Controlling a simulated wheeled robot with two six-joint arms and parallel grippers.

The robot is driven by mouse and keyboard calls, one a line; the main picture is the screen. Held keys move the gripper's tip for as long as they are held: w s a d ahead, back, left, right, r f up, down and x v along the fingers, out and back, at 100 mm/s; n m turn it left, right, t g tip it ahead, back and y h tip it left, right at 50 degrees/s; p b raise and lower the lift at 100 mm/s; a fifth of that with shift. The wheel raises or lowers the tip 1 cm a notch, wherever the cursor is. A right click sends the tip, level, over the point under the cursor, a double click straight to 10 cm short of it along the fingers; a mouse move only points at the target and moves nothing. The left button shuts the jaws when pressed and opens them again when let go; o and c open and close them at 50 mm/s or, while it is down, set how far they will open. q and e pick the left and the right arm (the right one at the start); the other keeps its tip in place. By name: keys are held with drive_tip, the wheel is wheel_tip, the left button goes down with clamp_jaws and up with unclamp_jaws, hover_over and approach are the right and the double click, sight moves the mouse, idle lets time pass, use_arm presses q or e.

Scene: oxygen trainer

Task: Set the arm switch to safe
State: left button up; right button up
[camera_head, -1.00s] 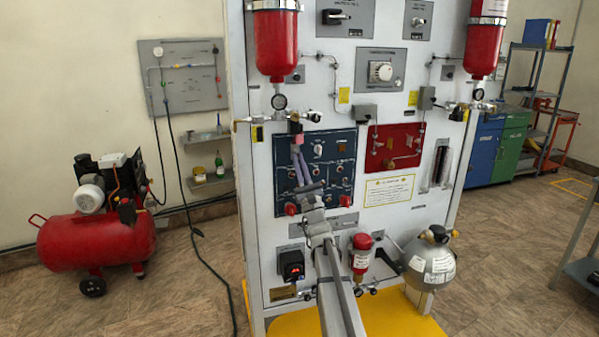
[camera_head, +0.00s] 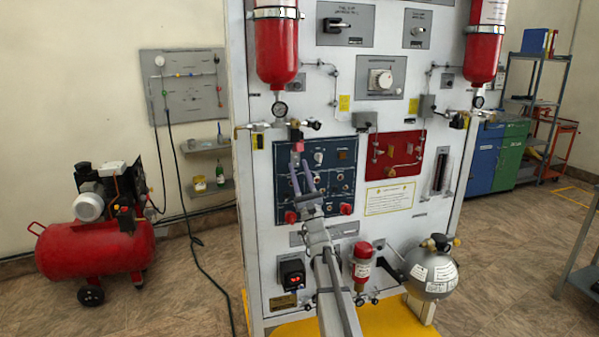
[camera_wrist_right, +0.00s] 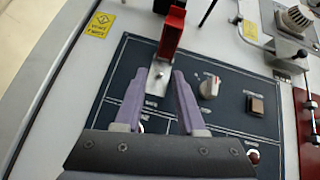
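The arm switch is a small metal toggle (camera_wrist_right: 158,74) on a silver plate in the dark blue panel (camera_wrist_right: 120,65). Its red guard (camera_wrist_right: 172,32) stands raised above it in the wrist view, and the guard also shows in the head view (camera_head: 297,146). My right gripper (camera_wrist_right: 162,76) is open, with its purple fingers on either side of the toggle's plate. I cannot tell whether a finger touches the toggle. In the head view the right gripper (camera_head: 302,166) is in front of the blue panel's left part. My left gripper is not in view.
A red panel (camera_head: 396,150) is further right. Red cylinders (camera_head: 277,50) hang above, and a grey sphere (camera_head: 430,268) stands at the lower right.

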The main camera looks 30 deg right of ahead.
drive_tip(key=shift+f, duration=0.1)
drive_tip(key=b+v, duration=0.6)
drive_tip(key=v, duration=0.1)
drive_tip(key=shift+s+f+y, duration=0.25)
drive_tip(key=shift+f+y, duration=0.05)
idle(0.3)
